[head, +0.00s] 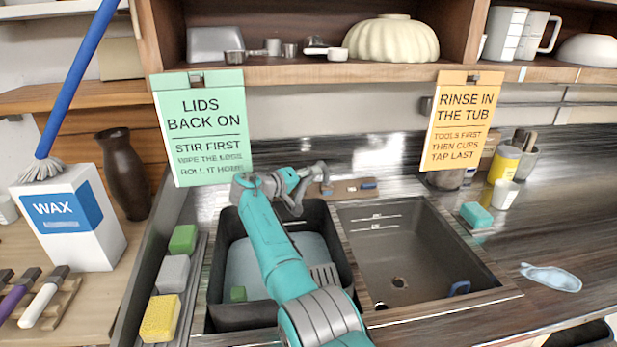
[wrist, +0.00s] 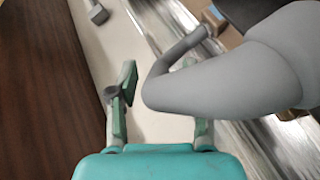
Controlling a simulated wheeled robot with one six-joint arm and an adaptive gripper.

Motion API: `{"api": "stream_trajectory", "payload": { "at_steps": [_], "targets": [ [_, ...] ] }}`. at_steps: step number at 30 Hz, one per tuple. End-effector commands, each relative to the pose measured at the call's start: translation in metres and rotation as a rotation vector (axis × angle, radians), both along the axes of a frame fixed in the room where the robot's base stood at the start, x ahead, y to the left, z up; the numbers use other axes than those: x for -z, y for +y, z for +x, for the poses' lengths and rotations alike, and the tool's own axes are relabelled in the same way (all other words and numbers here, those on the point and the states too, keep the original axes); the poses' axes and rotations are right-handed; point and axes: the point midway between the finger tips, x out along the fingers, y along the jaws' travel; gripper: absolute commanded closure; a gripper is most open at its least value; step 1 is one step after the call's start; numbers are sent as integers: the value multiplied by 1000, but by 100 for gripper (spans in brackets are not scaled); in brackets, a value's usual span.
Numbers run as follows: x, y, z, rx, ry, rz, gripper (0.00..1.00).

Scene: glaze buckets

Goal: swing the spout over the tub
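The grey spout (wrist: 225,75) is a thick bent pipe that fills the right of the wrist view. Its bend lies between the fingers of my gripper (wrist: 160,75) and hides much of the right finger. The fingers stand apart, with a gap between the left finger and the pipe. In the head view my gripper (head: 302,188) is at the back edge of the black tub (head: 215,285), where I cannot clearly separate it from the spout. The tub stands left of the bare basin and holds pale bluish water and a green block.
The empty grey basin (head: 405,245) is to the right. Sponges (head: 160,318) line a ledge on the left. Two hanging signs (head: 200,130) and a shelf (head: 300,72) are above the back. A teal block (head: 476,214) and cups stand on the right counter.

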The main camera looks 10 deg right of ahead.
Motion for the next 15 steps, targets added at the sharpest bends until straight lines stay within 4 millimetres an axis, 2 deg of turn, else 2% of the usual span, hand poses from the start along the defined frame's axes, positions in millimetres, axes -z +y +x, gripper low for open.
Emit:
{"api": "stream_trajectory", "payload": {
  "at_steps": [8, 15],
  "targets": [
    [-1, 3, -1, -1, -2, 0, 50],
    [-6, 25, -17, -3, -3, 1, 50]
  ]
}}
